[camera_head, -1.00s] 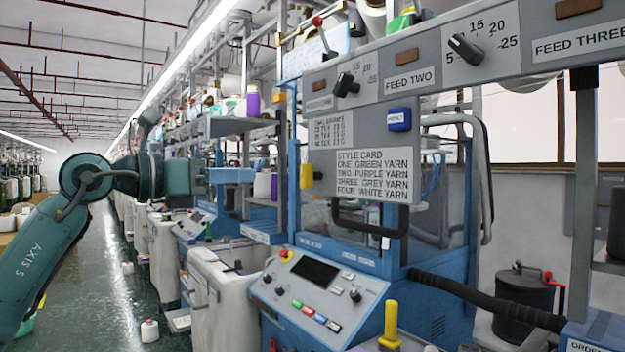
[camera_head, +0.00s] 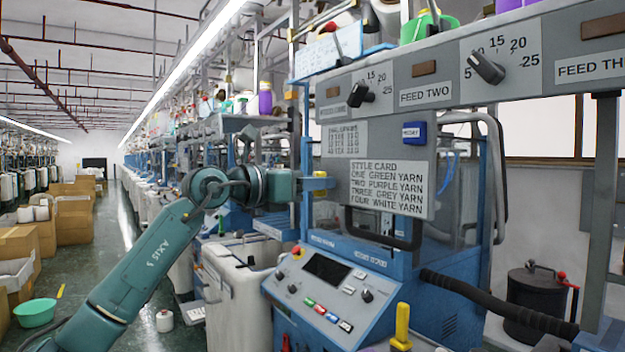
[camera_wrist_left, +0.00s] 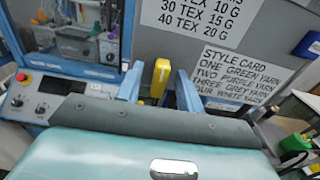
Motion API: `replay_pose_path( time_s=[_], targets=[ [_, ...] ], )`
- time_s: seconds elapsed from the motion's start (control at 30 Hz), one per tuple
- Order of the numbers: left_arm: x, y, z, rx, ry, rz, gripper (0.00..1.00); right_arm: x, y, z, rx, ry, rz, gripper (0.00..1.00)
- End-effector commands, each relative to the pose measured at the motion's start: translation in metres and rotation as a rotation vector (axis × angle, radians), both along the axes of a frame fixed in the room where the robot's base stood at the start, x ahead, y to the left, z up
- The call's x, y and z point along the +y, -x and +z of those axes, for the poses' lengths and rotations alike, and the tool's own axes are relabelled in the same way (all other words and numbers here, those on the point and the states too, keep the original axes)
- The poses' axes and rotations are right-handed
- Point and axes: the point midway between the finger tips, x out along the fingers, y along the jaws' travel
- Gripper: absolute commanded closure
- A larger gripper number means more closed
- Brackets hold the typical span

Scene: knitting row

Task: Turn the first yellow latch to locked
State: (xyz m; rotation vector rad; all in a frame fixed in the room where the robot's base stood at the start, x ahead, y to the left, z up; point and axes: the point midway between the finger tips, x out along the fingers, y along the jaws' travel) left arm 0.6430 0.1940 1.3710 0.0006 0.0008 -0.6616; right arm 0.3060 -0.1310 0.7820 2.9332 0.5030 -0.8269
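The yellow latch (camera_head: 320,174) is at the left edge of the grey panel with the style card. In the left wrist view the yellow latch (camera_wrist_left: 160,79) stands upright, leaning slightly. My left gripper (camera_head: 318,184) is at the latch and hides part of it in the head view. In the left wrist view the two blue fingers of the left gripper (camera_wrist_left: 159,74) are apart, one on each side of the latch, with narrow gaps visible. I cannot tell how deep the latch sits between them. My right gripper is not in view.
The grey panel (camera_head: 362,208) carries the style card (camera_head: 388,187) and a blue button (camera_head: 413,132). A black handle (camera_head: 380,236) juts out below it. A control console (camera_head: 325,290) and a yellow peg (camera_head: 402,325) stand lower down. The aisle floor (camera_head: 125,255) at left is open.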

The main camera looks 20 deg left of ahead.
Motion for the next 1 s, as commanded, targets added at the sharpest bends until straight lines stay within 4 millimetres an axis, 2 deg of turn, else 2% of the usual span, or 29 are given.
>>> replay_pose_path(
  time_s=[0.17,0.6,1.0],
  targets=[
    [-0.0001,0.0002,0.0,-0.001,0.001,0.0,0.63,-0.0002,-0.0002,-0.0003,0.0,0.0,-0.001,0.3],
    [0.0001,0.0004,0.0002,-0.001,0.001,-0.001,0.99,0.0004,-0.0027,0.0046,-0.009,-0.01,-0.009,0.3],
    [0.0,0.0006,0.0003,-0.025,-0.03,-0.001,1.0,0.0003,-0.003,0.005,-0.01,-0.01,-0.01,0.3]
  ],
)
